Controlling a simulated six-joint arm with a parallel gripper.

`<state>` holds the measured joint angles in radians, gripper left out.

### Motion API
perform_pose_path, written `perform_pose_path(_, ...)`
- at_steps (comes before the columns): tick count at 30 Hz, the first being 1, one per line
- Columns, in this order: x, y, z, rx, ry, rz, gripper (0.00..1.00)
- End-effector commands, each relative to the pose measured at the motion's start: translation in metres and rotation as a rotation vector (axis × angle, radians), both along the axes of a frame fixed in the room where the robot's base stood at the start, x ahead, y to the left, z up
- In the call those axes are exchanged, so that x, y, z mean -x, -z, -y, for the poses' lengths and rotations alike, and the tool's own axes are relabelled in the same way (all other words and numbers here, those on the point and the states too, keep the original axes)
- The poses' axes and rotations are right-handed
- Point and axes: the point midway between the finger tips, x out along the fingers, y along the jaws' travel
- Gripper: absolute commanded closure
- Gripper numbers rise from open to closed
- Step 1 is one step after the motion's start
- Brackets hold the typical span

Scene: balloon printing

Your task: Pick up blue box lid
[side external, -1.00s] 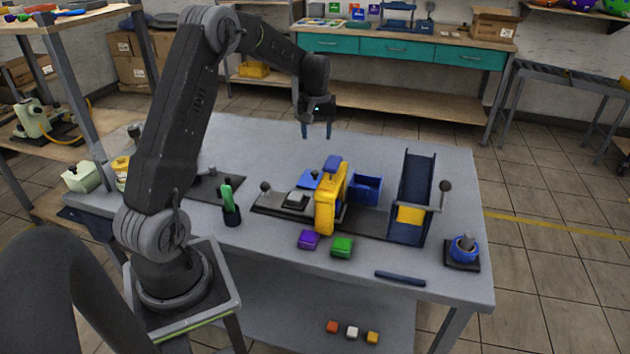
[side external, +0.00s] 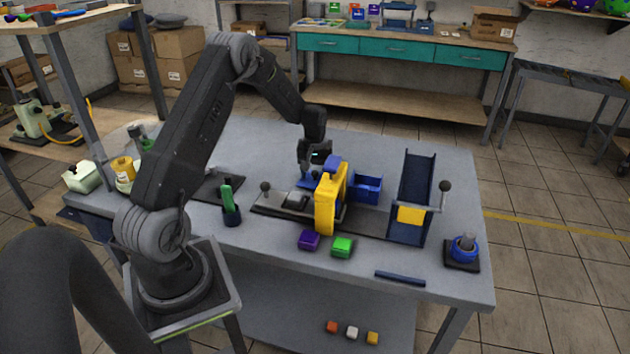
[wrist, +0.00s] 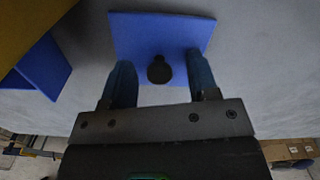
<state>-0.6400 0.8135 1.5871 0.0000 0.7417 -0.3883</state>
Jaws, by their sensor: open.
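The blue box lid (wrist: 160,32) is a flat blue plate with a dark round knob (wrist: 159,70). In the wrist view it lies on the grey table, with my gripper (wrist: 161,75) right over it. The two blue fingers are open, one on each side of the knob, with a gap to it on both sides. In the side view my gripper (side external: 314,172) points down at the lid (side external: 307,183), behind the yellow frame; the fingertips are partly hidden there. The open blue box (side external: 367,188) stands to the right of the lid.
The yellow frame (side external: 326,205) stands close in front of the lid. A blue stand (side external: 410,200) with a crank is to the right. Purple (side external: 309,240) and green (side external: 342,246) blocks lie at the front. The table's back area is clear.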

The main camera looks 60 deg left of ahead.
Motion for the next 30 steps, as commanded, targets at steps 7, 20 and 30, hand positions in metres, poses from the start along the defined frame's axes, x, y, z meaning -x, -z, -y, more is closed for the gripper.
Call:
perform_pose_path(7,-0.0003,0.0029,0.0001,-0.001,0.000,0.001,0.46)
perform_pose_path(20,-0.0003,0.0026,0.0001,-0.001,0.001,0.001,0.85)
perform_pose_path(30,-0.0004,0.0024,0.0000,-0.001,0.001,0.001,0.99)
